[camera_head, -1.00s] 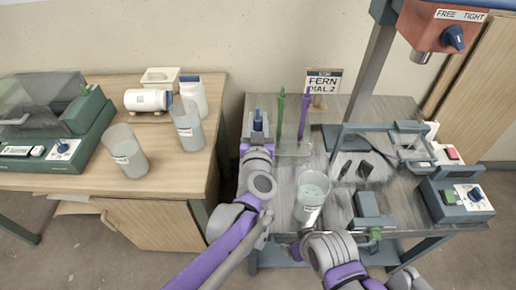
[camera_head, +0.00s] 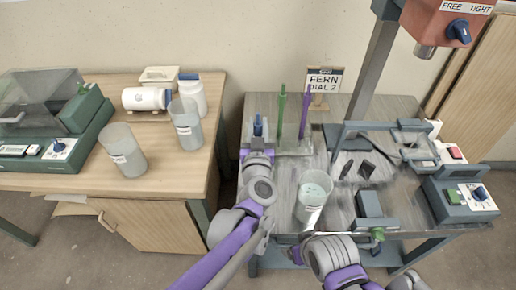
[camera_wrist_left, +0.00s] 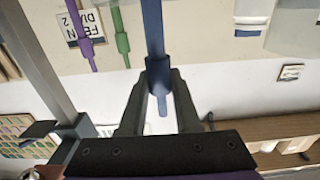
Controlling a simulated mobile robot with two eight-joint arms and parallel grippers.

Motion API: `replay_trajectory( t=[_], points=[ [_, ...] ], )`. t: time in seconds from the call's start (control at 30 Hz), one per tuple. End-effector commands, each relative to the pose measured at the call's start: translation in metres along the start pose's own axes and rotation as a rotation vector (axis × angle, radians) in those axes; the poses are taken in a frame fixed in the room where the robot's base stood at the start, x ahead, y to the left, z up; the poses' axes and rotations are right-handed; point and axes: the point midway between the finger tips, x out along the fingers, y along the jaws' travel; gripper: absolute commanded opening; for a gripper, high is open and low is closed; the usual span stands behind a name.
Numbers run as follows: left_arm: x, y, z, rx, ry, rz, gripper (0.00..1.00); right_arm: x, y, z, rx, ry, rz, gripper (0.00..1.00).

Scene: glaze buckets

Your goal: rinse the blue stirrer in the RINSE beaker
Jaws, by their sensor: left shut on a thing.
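My left gripper (camera_head: 258,138) is shut on the blue stirrer (camera_head: 258,122). In the left wrist view the blue stirrer (camera_wrist_left: 153,28) runs between the two fingertips (camera_wrist_left: 159,80). In the head view it is left of the rack and only a short piece shows. A clear beaker (camera_head: 314,190) with pale liquid stands on the grey table, right of my left arm. Two more labelled beakers (camera_head: 123,152) (camera_head: 187,126) stand on the wooden table. The beaker labels are too small to read, so I cannot tell which is RINSE.
A green stirrer (camera_head: 281,112) and a purple stirrer (camera_head: 305,113) stand upright in a clear rack (camera_head: 295,149), close right of my left gripper. A sign (camera_head: 322,82) reads "FERN DIAL 2". A press column (camera_head: 372,70) and a grey frame (camera_head: 345,140) occupy the right side.

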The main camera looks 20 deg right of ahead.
Motion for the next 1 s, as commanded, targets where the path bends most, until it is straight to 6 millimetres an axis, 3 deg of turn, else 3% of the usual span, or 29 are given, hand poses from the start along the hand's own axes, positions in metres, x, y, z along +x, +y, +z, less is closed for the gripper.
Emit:
replay_trajectory(
  t=[0.23, 1.0],
  points=[
    [0.000, 0.000, -0.004, 0.000, 0.001, 0.000, 0.00, -0.003, 0.000, -0.001, 0.000, 0.001, 0.000, 0.78],
    [0.000, 0.000, -0.059, 0.000, 0.001, 0.000, 0.00, -0.042, 0.000, -0.020, 0.000, 0.015, 0.000, 0.78]
  ],
)
